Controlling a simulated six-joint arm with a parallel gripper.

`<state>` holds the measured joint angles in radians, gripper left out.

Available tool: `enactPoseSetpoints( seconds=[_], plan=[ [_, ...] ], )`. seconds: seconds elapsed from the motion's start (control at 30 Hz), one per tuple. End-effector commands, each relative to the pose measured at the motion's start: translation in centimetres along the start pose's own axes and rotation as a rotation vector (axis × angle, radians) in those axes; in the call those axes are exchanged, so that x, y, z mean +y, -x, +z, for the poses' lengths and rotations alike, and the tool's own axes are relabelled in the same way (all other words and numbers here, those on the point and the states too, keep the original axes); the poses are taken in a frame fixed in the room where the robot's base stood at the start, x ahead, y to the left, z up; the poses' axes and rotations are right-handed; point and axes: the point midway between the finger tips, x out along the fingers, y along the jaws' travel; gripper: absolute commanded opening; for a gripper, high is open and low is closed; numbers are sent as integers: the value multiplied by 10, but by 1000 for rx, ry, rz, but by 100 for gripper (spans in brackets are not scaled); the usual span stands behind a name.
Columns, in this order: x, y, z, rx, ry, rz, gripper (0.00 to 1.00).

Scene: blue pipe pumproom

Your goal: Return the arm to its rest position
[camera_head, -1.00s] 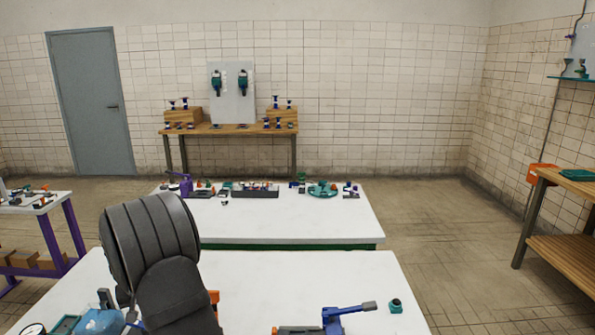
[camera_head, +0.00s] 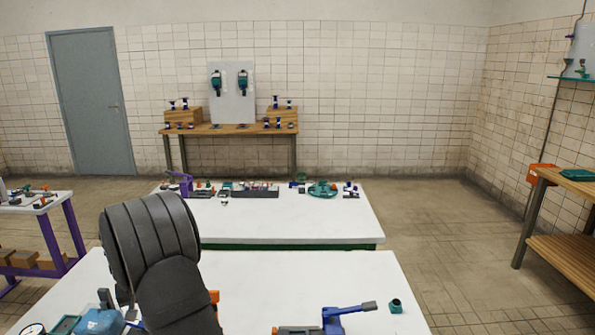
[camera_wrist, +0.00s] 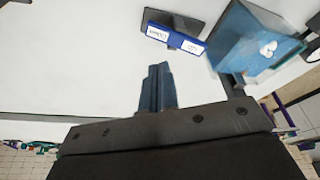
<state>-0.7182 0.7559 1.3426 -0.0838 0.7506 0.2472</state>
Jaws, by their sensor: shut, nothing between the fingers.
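My gripper (camera_wrist: 158,68) shows in the wrist view as two blue fingers pressed together, with nothing between them. It points over a white table top (camera_wrist: 80,60), apart from the objects there; its height above the table is hard to judge. In the head view my dark grey arm rises at the lower left over the near white table (camera_head: 300,275). My gripper does not show in that view.
In the wrist view, a blue device (camera_wrist: 250,48) and a dark plate with a blue labelled edge (camera_wrist: 172,33) lie close beyond the fingers. In the head view, a blue clamp-like tool (camera_head: 345,312) and a small teal part (camera_head: 396,306) lie at the front right. The table's middle is clear.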

Motion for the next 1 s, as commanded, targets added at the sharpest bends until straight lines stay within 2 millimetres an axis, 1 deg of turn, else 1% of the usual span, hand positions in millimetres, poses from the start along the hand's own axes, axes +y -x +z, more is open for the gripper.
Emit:
enactPoseSetpoints(
  seconds=[0.03, 0.2, 0.3, 0.4, 0.53, 0.8, 0.9, 1.0],
  plan=[
    [0, -10, 4, -3, 0, 1, 0],
    [0, -35, 11, -1, 0, 1, 0],
    [0, -46, 14, -2, 0, 1, 0],
    [0, -53, 16, 0, 0, 0, 0],
    [0, -56, 18, 0, 0, 0, 0],
    [0, -57, 18, -1, 0, 0, 0],
    [0, -54, 17, 0, 0, 0, 0],
    [0, -44, 13, 2, 0, 0, 0]
  ],
)
